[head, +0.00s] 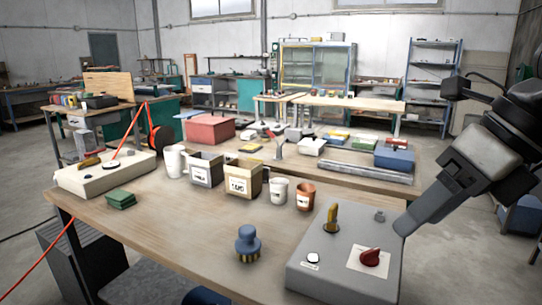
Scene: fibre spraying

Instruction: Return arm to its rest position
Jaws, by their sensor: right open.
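My right gripper (418,215) hangs at the right side of the head view, pointing down and to the left. It is open, and nothing shows between its fingers. Its fingertips appear over or beside the back right corner of a grey control box (330,275); I cannot tell if they touch it. The box carries a red knob (371,257), a yellow-handled switch (331,218) and a white button (313,257). My left gripper is not in view.
The wooden workbench (190,225) holds a blue-handled brush (248,243), green pads (120,199), a white control box (100,178), cups and two labelled bins (243,184). A second bench behind carries tools and boxes (394,158). Bare floor lies at the right.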

